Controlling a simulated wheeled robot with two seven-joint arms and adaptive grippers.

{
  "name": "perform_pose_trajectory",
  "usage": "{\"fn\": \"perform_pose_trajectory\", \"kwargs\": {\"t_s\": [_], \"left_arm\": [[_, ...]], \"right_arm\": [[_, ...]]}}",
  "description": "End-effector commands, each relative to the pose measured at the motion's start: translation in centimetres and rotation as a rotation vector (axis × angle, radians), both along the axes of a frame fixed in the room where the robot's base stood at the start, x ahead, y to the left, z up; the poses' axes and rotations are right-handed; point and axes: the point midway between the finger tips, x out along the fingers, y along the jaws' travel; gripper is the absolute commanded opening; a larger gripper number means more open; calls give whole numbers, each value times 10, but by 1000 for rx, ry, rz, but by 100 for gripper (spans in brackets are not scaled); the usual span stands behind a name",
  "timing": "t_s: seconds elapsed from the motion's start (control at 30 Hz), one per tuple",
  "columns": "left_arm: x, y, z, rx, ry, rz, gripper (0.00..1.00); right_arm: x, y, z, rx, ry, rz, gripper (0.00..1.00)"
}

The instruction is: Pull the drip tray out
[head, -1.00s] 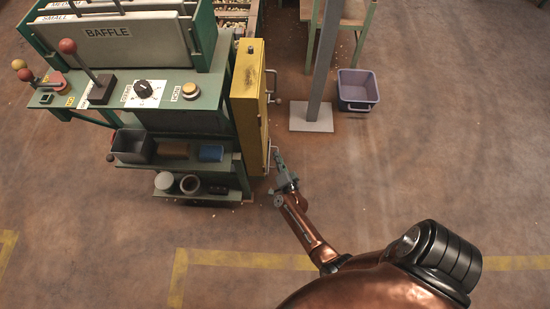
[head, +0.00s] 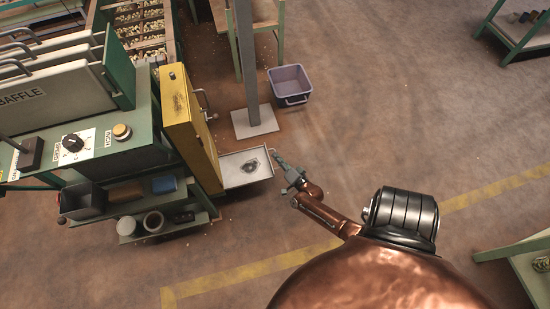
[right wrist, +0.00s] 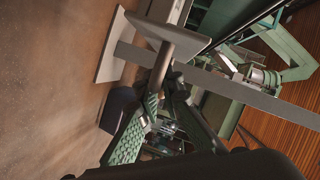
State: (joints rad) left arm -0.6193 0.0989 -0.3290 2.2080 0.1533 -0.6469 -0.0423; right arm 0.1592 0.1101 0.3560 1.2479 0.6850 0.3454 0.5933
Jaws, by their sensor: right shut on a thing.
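The drip tray (head: 236,179) is a shallow grey metal tray with a dark stain on its floor. In the head view it sticks out to the right from under the yellow cabinet (head: 191,125), low near the floor. Its inner end is hidden by the machine. My right gripper (head: 277,158) is at the tray's outer end, shut on its handle. My left gripper is not in view.
A grey post on a square foot plate (head: 255,122) stands just behind the tray. A purple-grey bin (head: 290,84) is beyond it. A green bench (head: 515,30) stands at the far right. The floor right of my gripper is clear.

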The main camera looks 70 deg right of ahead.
Motion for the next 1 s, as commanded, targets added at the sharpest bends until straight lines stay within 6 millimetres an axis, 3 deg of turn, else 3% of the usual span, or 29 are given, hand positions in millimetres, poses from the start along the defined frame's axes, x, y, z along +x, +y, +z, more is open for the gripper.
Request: {"fn": "perform_pose_trajectory", "kwargs": {"t_s": [0.4, 0.43, 0.7, 1.0], "left_arm": [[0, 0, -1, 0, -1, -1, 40], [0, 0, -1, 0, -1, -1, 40], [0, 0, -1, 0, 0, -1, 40], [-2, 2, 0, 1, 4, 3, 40]], "right_arm": [[-3, 4, -5, 7, 9, 8, 0], [-3, 4, -5, 7, 9, 8, 7], [-1, 3, -3, 5, 6, 8, 24], [-3, 3, -2, 3, 4, 8, 24]]}}
